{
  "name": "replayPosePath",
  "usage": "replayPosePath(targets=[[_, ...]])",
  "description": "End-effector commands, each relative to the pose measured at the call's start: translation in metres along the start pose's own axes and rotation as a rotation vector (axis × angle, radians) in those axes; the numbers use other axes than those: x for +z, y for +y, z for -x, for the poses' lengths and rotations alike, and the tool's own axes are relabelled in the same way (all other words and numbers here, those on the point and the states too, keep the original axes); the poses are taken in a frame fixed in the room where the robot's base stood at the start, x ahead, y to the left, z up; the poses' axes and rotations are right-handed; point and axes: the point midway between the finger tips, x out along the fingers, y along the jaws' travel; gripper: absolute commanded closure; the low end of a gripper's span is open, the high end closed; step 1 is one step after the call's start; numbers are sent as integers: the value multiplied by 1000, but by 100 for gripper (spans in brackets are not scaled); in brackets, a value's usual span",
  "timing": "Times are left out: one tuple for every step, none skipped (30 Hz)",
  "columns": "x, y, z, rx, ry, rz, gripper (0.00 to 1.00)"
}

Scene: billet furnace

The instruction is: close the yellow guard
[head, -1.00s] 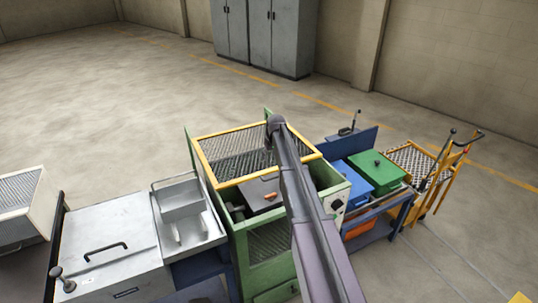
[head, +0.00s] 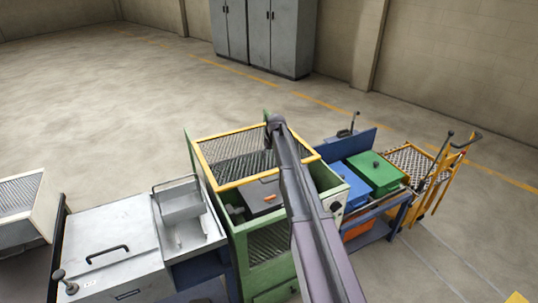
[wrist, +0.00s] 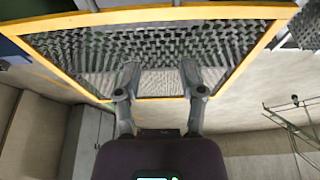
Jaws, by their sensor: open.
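The yellow guard (head: 245,182) is a yellow-framed mesh panel at the top of a green machine (head: 241,225) in the head view. It looks raised, with an opening below its front bar. In the wrist view the guard (wrist: 75,40) fills the upper part of the picture. My gripper (wrist: 160,76) is open, its two fingers apart and overlapping the lower part of the mesh. Whether they touch it, I cannot tell. In the head view my arm covers the guard's right part and hides the gripper.
A dark grey box (head: 256,201) shows inside the machine. A light grey bench (head: 112,238) and a metal tray (head: 180,201) stand left. A blue cart (head: 365,213) with a green box (head: 374,172) and a yellow trolley (head: 449,170) stand right.

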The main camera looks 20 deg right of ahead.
Motion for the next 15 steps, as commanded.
replayPosePath(targets=[[0, 0, -1, 0, 0, 0, 70], [1, 0, -1, 0, 1, 0, 79], [2, 0, -3, 0, 1, 0, 91], [3, 0, -4, 0, 2, 0, 100], [4, 0, -6, 0, 3, 0, 100], [6, -1, -9, 0, 5, 0, 100], [8, -1, -12, 0, 7, 0, 100], [10, -1, -15, 0, 9, 0, 100], [12, -2, -19, 0, 12, 0, 100], [14, -2, -23, 0, 14, 0, 100], [16, -2, -26, 0, 17, 0, 100], [19, -2, -30, 0, 21, 0, 100], [21, -3, -33, 0, 24, 0, 100], [23, -3, -36, 0, 26, 0, 100], [25, -3, -40, 0, 30, 0, 100]])
